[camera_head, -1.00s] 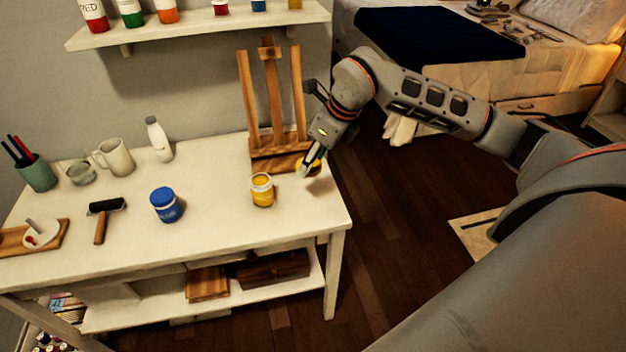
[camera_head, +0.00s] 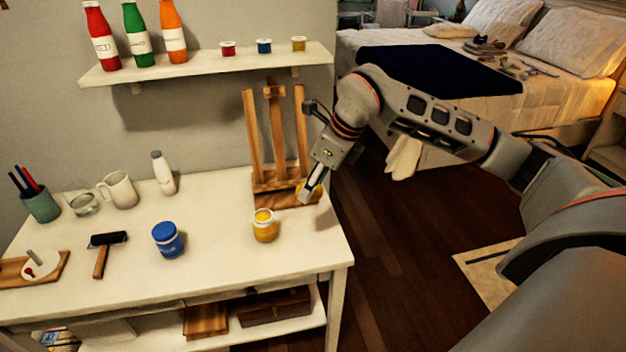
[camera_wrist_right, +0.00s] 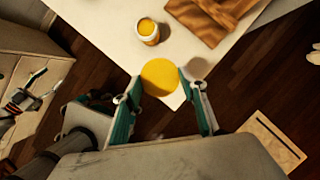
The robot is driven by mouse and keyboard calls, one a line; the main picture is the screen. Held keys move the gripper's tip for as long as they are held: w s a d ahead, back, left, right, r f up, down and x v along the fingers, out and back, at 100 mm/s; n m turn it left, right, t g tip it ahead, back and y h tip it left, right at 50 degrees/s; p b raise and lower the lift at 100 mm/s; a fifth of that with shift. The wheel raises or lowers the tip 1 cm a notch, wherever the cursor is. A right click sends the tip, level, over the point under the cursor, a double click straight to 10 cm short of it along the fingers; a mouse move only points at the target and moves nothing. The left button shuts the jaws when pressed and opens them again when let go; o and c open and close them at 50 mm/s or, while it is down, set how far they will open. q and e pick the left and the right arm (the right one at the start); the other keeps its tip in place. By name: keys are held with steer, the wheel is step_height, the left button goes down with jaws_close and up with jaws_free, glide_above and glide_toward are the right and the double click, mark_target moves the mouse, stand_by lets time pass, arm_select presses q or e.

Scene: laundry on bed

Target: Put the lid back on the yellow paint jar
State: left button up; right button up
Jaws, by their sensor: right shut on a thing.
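The yellow paint jar (camera_head: 264,226) stands upright and open on the white table, near its right end. Yellow paint shows at its mouth, and the jar also shows in the right wrist view (camera_wrist_right: 147,31). My right gripper (camera_head: 306,196) is above the table's right corner, right of the jar and apart from it. In the right wrist view its fingers (camera_wrist_right: 160,80) are shut on the round yellow lid (camera_wrist_right: 160,76). The lid shows in the head view only as a bit of yellow behind the fingers. My left gripper is not in view.
A wooden easel (camera_head: 275,150) stands behind the jar, close to my right gripper. A blue jar (camera_head: 167,240), a roller (camera_head: 106,250), a mug (camera_head: 118,190) and a white bottle (camera_head: 163,173) stand or lie further left. The tabletop (camera_head: 215,240) between the jars is clear.

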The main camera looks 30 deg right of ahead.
steer(key=s+a+f+n+g, duration=0.2)
steer(key=s+f+n+g, duration=0.1)
steer(key=n, duration=0.6)
steer(key=s+a+f+n+g+h, duration=0.1)
steer(key=s+a+f+n+g, duration=0.1)
steer(key=s+f+n, duration=0.3)
steer(key=s+a+f+n+g+h, duration=0.1)
steer(key=s+a+f+n+g, duration=0.2)
steer(key=f+n, duration=0.6)
steer(key=shift+s+n+g, duration=0.3)
steer(key=shift+s+n, duration=0.45)
steer(key=shift+n, duration=2.45)
steer(key=shift+a, duration=0.1)
